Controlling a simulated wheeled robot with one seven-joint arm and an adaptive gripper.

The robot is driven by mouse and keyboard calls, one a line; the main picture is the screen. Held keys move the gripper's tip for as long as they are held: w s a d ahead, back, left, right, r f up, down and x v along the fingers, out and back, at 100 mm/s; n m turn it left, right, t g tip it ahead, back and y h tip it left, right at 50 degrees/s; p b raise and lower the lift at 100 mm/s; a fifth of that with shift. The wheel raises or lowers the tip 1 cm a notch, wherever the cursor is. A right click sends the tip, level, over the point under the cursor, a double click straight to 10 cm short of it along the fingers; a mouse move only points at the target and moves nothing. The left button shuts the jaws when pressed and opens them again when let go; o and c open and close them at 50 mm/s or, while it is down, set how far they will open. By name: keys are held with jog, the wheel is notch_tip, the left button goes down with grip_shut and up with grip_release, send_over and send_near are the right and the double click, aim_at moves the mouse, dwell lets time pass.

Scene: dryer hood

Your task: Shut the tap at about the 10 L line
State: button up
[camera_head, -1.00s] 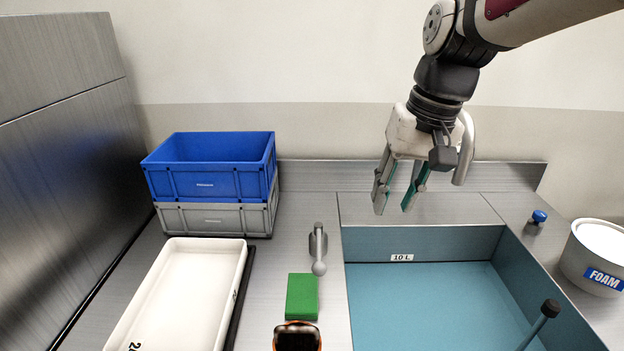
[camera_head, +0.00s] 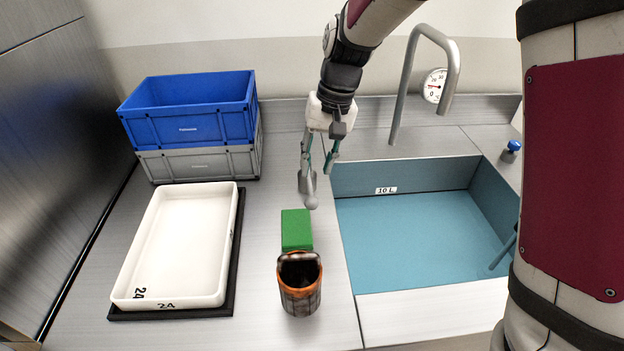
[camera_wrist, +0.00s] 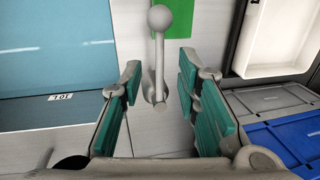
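A grey lever with a round knob (camera_head: 311,202) stands on the counter left of the sink. My gripper (camera_head: 316,180) is above it, fingers apart and pointing down. In the wrist view the lever (camera_wrist: 158,58) shows in the gap between the open fingers (camera_wrist: 160,90), apart from both pads. The curved tap spout (camera_head: 407,80) rises behind the sink; I see no clear stream below it. The 10 L label (camera_head: 386,190) is on the sink's back wall, just above the edge of the flat blue area (camera_head: 420,235). I cannot tell surely whether that is water or floor.
A green block (camera_head: 296,229) and a dark orange-rimmed cup (camera_head: 300,285) stand in front of the lever. A white tray (camera_head: 180,240) and stacked blue and grey crates (camera_head: 190,130) are at left. A round dial (camera_head: 434,86) hangs behind the spout.

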aim_at(310, 188)
jog(key=f, duration=0.2)
jog(key=a+f, duration=0.1)
jog(key=f, duration=0.2)
jog(key=shift+f, duration=0.3)
jog(key=shift+c, duration=0.2)
grip_shut()
